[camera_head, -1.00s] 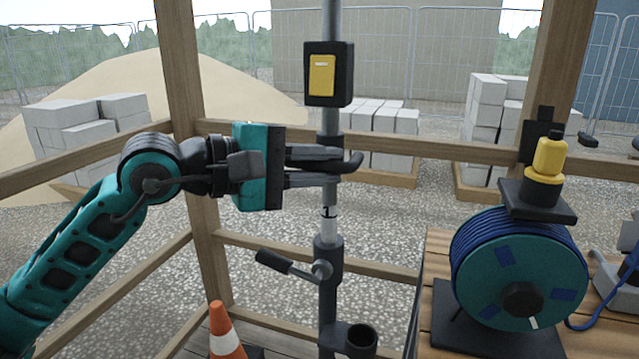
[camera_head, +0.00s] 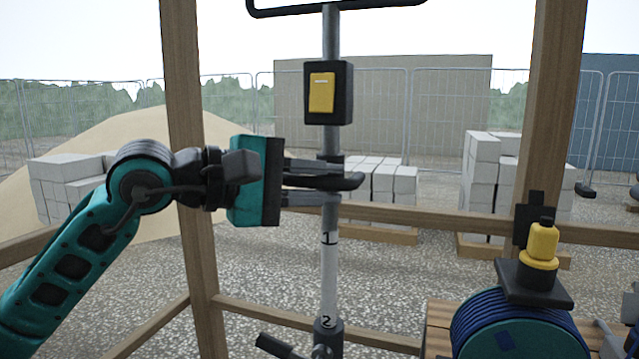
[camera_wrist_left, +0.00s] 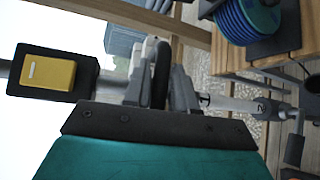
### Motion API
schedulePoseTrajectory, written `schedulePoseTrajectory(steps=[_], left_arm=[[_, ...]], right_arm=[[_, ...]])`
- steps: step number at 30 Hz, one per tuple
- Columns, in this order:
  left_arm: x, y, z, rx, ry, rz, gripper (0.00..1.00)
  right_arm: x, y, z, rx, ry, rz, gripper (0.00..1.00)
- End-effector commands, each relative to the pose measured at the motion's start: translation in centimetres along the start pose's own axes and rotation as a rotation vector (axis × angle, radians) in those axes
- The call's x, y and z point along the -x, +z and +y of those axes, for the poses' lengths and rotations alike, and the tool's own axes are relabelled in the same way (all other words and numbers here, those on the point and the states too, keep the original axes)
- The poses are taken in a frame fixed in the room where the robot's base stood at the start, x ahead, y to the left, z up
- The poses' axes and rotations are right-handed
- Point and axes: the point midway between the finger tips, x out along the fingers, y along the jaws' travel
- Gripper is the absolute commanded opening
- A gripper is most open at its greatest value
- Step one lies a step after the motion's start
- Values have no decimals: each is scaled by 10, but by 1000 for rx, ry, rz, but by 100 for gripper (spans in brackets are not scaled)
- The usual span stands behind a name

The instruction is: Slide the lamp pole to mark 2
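The lamp pole (camera_head: 331,270) stands upright, with a yellow switch (camera_head: 321,93) on a black box and a dark lamp frame (camera_head: 335,9) at the top. Its pale section shows mark 1 (camera_head: 328,239) and, lower, mark 2 (camera_head: 327,321), right at the top edge of the dark clamp collar (camera_head: 328,338). My left gripper (camera_head: 335,182) is at the pole below the switch, its fingers above and below a dark handle on it, shut on it. The left wrist view shows this handle (camera_wrist_left: 161,72) between the fingers. The clamp lever (camera_head: 277,346) shows left of the collar. My right gripper is out of view.
Wooden posts (camera_head: 186,150) and rails frame the opening. Beyond are blocks, sand and fencing.

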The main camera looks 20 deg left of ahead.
Motion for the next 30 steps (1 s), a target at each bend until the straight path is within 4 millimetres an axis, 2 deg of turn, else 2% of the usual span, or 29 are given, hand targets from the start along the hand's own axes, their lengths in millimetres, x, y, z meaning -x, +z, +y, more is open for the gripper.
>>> schedulePoseTrajectory(steps=[1,4,14,19,24,30], left_arm=[[0,0,0,0,-1,1,31],[0,0,0,0,-1,0,40],[4,0,-2,1,-2,0,40],[27,-1,-4,-2,-3,4,40],[63,-2,-5,-1,-3,7,40],[100,-2,-5,0,-3,5,40]], right_arm=[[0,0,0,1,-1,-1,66],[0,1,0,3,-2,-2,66],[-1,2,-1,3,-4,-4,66],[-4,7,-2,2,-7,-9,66],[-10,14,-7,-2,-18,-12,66],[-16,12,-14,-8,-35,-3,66]])
